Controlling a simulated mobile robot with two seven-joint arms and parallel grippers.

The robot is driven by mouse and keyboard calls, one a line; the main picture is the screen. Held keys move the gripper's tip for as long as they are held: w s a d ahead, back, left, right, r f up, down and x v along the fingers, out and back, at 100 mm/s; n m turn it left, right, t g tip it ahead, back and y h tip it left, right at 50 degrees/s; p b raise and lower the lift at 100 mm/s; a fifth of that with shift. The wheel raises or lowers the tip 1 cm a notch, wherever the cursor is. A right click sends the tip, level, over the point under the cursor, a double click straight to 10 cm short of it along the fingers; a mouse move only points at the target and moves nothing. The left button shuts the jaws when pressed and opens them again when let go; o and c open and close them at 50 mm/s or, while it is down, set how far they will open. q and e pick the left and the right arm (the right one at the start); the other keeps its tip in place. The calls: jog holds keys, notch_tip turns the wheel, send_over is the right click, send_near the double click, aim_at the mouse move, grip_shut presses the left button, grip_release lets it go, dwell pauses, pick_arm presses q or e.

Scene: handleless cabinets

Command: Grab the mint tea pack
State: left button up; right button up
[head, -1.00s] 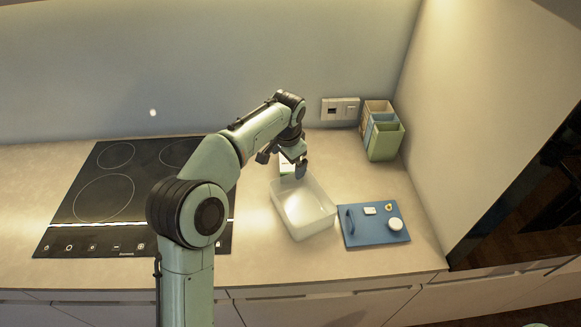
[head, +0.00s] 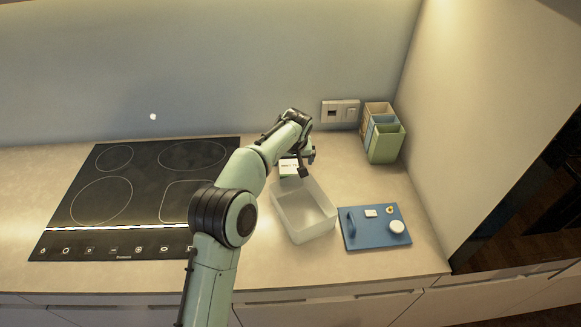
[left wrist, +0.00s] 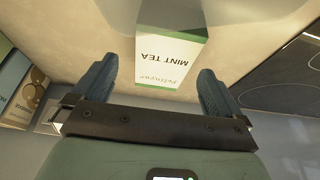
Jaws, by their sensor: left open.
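The mint tea pack (left wrist: 170,62) is a white and green box with "MINT TEA" on its face. In the left wrist view it lies between and just beyond the two fingers of my left gripper (left wrist: 155,84), which is open. In the head view the pack (head: 289,168) shows in part behind the translucent bin, with my left gripper (head: 305,163) over its right side. The wrist and arm hide some of it. My right gripper is not in view.
A translucent bin (head: 322,222) stands just in front of the pack. A blue board (head: 365,240) with small items lies to its right. Tall holders (head: 386,146) stand at the back right corner. A black cooktop (head: 75,240) is at the left.

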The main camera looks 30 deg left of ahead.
aim_at(291, 163)
pick_arm(q)
jog(key=x, duration=0.5)
jog(key=shift+w+a+f+p, duration=0.25)
jog(key=shift+a+p, duration=0.1)
jog(key=shift+a, duration=0.1)
jog(key=shift+r, duration=0.1)
jog(key=shift+s, duration=0.1)
jog(key=c, duration=1)
